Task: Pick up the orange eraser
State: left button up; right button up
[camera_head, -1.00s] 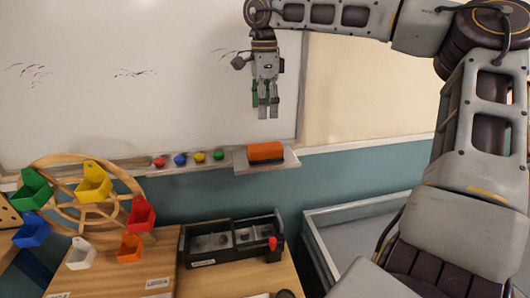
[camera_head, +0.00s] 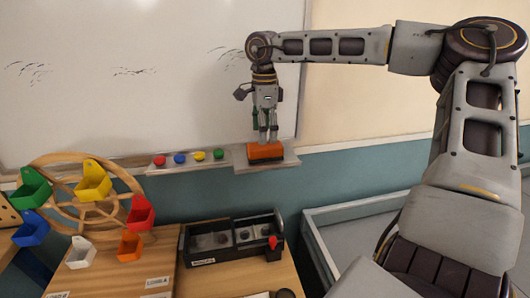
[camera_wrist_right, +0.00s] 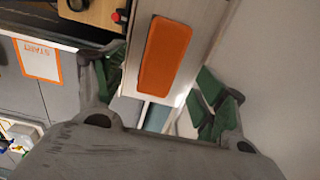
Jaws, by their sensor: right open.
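The orange eraser (camera_head: 265,153) lies on the right end of the whiteboard's ledge. In the right wrist view the eraser (camera_wrist_right: 165,56) is an orange rounded block between and beyond the two fingers. My right gripper (camera_head: 267,137) points down just above the eraser, with its fingertips at or near its top. In the right wrist view the right gripper (camera_wrist_right: 160,85) is open, with one finger on each side of the eraser; contact cannot be told. My left gripper is not in view.
Red, blue, yellow and green magnets (camera_head: 199,156) sit on the ledge (camera_head: 285,163) left of the eraser. The whiteboard (camera_head: 140,80) stands behind. Below are a wooden wheel with coloured buckets (camera_head: 93,182) and a black tray (camera_head: 230,240).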

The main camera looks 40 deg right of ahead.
aim_at(265, 146)
jog(key=shift+f, duration=0.35)
jog(key=shift+d+f, duration=0.15)
jog(key=shift+f, duration=2.45)
jog(key=c, duration=1.1)
